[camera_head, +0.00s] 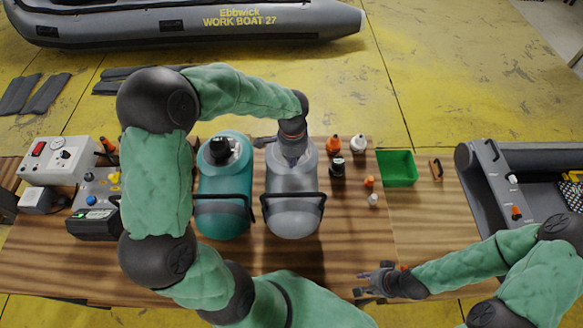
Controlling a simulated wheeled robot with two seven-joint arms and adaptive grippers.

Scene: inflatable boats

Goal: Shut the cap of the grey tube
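The grey tube (293,215) lies on the wooden table beside a teal tube (222,222), with a dark strap and handle across it. My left gripper (292,158) points down at the far end of the grey tube, where its valve would be. The gripper and wrist hide the cap there, so I cannot tell whether the cap is open or shut, or whether the fingers touch it. The teal tube's dark valve (219,150) shows uncovered. My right gripper (364,284) is open and empty over the table's front part, well apart from the tubes.
Several small bottles, including an orange one (333,145), stand right of the grey tube. A green tray (397,168) lies beyond them. A pump unit (58,158) stands at the left. A grey boat part (515,180) is at the right. The table's right front is mostly clear.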

